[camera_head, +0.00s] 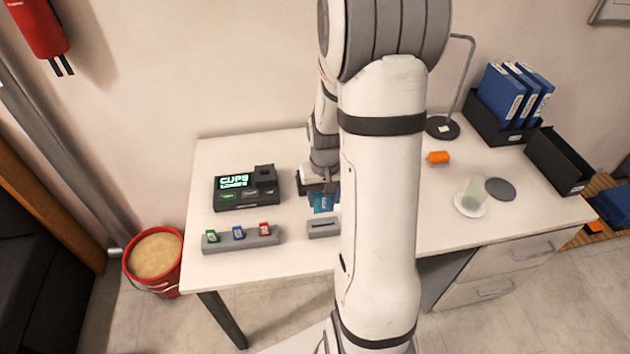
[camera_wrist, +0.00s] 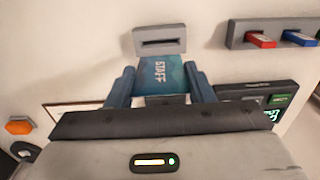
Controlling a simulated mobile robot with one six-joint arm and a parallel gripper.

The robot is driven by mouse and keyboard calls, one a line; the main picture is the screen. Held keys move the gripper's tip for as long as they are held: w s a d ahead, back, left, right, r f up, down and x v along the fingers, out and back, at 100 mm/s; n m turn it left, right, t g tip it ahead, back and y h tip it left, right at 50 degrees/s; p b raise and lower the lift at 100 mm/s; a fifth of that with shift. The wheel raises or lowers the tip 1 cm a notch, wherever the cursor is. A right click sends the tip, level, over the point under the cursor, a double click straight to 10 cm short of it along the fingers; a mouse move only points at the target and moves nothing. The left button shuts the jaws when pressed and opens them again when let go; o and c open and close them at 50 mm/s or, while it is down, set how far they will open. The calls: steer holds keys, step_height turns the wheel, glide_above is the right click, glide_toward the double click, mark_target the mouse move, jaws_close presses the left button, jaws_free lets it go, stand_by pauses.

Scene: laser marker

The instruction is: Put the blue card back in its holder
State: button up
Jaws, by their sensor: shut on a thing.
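The blue card (camera_wrist: 161,75), marked STAFF, is held between the two blue fingers of my gripper (camera_wrist: 160,88) in the wrist view. In the head view the card (camera_head: 321,203) hangs below my gripper (camera_head: 320,188), above the table. A grey block with a dark slot, the holder (camera_wrist: 160,40), lies just past the card's far edge in the wrist view. In the head view the holder (camera_head: 323,227) sits on the table nearer the front edge than the card. Its slot looks empty. My arm covers part of the table to the right of the holder.
A grey rack (camera_head: 240,239) with green, blue and red pieces stands left of the holder. A black device with a lit screen (camera_head: 246,189) stands behind the rack. An orange object (camera_head: 438,157), a cup (camera_head: 474,193) on a saucer and a lamp (camera_head: 443,127) are to the right.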

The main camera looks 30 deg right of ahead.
mark_target(324, 211)
steer(key=shift+w+f+b, duration=0.1)
steer(key=shift+f+b, duration=0.8)
steer(key=shift+f, duration=0.25)
steer(key=shift+f+b, duration=1.45)
steer(key=shift+f, duration=0.5)
steer(key=shift+f+b, duration=0.95)
steer(key=o, duration=1.1)
